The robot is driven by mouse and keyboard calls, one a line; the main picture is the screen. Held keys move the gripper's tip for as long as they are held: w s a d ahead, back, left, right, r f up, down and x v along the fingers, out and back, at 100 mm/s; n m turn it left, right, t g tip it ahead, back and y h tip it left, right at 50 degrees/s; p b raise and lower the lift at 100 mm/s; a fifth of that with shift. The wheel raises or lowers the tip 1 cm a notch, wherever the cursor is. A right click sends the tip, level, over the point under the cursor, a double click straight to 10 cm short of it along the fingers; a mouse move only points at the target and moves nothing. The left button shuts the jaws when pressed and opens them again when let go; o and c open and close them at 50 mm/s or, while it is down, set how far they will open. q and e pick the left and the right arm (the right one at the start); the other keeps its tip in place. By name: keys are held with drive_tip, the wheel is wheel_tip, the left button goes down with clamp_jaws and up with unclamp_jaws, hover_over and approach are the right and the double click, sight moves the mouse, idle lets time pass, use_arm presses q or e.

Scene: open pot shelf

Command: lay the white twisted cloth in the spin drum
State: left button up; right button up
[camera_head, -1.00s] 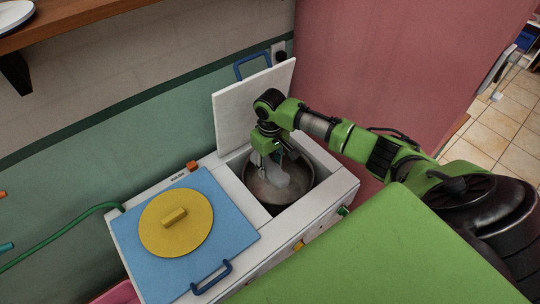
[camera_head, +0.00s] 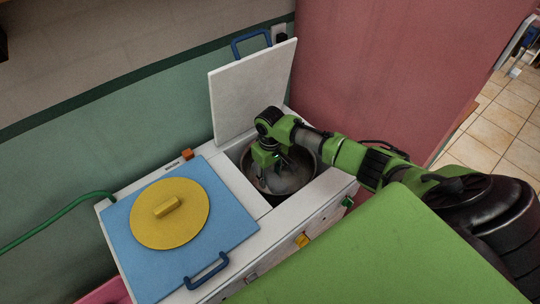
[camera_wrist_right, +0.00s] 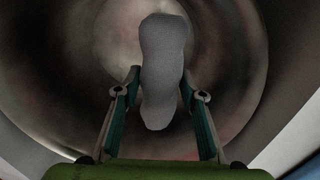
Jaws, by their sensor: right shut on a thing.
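The spin drum (camera_head: 298,184) is a round metal tub in the right half of the white machine, under a raised white lid. My right gripper (camera_head: 268,172) reaches down into its mouth from above. In the right wrist view my right gripper (camera_wrist_right: 161,84) is shut on the white twisted cloth (camera_wrist_right: 162,45), a pale lump pinched between the two fingers. The drum's inner wall (camera_wrist_right: 230,60) surrounds the cloth in that view. I cannot tell whether the cloth touches the drum floor. In the head view the cloth is hard to make out. My left gripper is not in view.
The raised white lid (camera_head: 250,92) stands behind the drum, with a blue handle (camera_head: 251,42). Left of the drum is a closed blue lid (camera_head: 235,225) bearing a yellow disc (camera_head: 190,228). A pink wall (camera_head: 390,70) rises close on the right.

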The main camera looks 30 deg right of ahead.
drive_tip(key=shift+f+b, duration=2.4)
drive_tip(key=shift+f, duration=1.85)
drive_tip(key=o, duration=1.3)
wheel_tip(320, 180, up, 12)
drive_tip(key=shift+r, duration=0.1)
